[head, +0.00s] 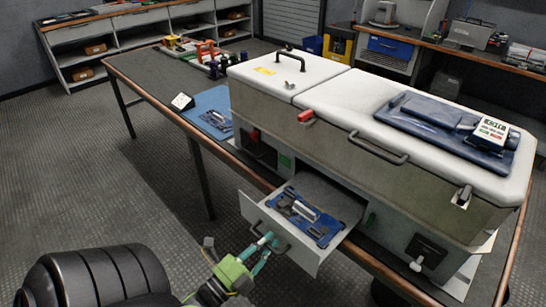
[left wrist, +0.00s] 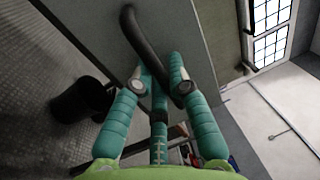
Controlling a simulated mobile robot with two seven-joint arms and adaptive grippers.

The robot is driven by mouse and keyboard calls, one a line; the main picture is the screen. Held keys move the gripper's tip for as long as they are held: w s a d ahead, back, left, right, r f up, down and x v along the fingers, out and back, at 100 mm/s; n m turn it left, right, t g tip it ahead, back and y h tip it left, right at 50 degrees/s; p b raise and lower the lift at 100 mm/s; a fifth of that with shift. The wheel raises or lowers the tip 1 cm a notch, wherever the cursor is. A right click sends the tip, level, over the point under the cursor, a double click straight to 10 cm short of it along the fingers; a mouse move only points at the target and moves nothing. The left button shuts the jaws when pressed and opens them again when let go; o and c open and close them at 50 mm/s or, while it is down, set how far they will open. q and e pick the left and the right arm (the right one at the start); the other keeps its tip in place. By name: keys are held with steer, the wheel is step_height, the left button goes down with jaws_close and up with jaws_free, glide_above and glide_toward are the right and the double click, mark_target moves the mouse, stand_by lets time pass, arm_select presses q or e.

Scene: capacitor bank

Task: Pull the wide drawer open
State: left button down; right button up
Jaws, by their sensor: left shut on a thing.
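The wide drawer (head: 329,257) sticks out from the front of the large grey cabinet with the white top (head: 335,152). Its front panel faces me, and a blue tray with tools (head: 306,216) lies inside. My left gripper (head: 262,243), green with teal fingers, is at the dark curved handle on the drawer front. In the left wrist view the fingers (left wrist: 160,82) are closed around the dark handle (left wrist: 137,38) against the grey front panel (left wrist: 95,25). My right gripper is not in view.
The cabinet stands on a long wooden-edged table (head: 153,92). A blue mat (head: 211,103) and several tools lie at the table's left part. A dark blue folder with a meter (head: 492,130) rests on the cabinet lid. The floor (head: 80,190) left of the drawer is clear.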

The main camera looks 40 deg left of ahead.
arm_select(q)
steer(key=shift+s, duration=0.1)
steer(key=c, duration=1.2)
jaws_free()
steer(key=shift+s, duration=0.15)
steer(key=s, duration=0.3)
steer(key=s+f, duration=0.1)
steer(key=s, duration=0.3)
steer(key=s+f, duration=0.1)
steer(key=s, duration=0.3)
steer(key=shift+s+a+f, duration=0.1)
steer(key=shift+s+a, duration=0.1)
steer(key=shift+s, duration=0.05)
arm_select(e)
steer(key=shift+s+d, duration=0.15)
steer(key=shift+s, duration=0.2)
